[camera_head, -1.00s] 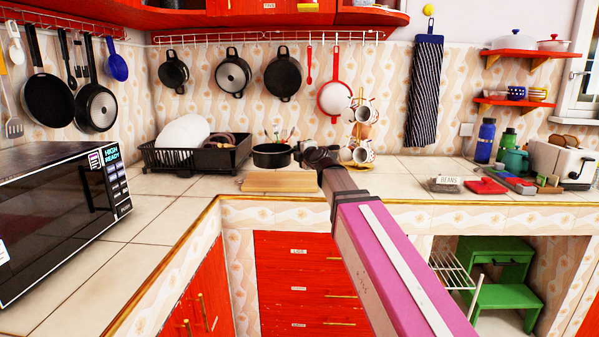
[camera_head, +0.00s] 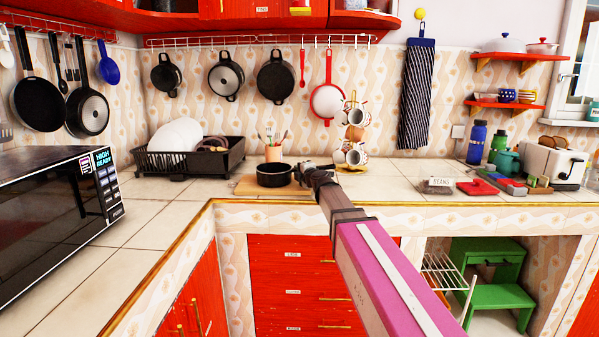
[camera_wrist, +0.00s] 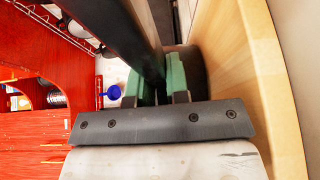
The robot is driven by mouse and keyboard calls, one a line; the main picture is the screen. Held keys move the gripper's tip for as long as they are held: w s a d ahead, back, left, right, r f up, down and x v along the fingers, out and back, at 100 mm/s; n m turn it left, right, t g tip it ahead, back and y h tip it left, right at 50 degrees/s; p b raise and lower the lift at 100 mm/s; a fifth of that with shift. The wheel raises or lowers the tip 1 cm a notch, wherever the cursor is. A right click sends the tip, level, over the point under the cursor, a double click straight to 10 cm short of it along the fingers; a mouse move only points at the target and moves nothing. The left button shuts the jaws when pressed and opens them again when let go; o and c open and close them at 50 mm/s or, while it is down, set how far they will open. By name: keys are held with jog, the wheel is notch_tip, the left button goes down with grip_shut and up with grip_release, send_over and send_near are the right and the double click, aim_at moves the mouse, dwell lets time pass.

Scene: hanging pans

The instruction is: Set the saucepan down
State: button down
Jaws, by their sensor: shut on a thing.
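The black saucepan (camera_head: 274,176) is upright at the wooden board (camera_head: 245,187) on the counter, with its base at or just above the board; I cannot tell whether it touches. My gripper (camera_head: 302,174) is at the pan's right side, small and partly hidden by my arm in the head view. In the wrist view, the green-padded fingers of my gripper (camera_wrist: 162,88) are shut on the dark handle of the saucepan (camera_wrist: 190,72). The pale board (camera_wrist: 268,85) runs close along the right of that view.
A utensil pot (camera_head: 273,153) stands just behind the pan. A black dish rack (camera_head: 190,160) with white plates is to the left, a mug tree (camera_head: 355,140) to the right. A microwave (camera_head: 55,210) fills the near left. Open tiles lie between them.

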jog(key=shift+f, duration=0.1)
jog(key=c, duration=1.1)
grip_release()
jog(key=v, duration=1.2)
jog(key=shift+r, duration=0.2)
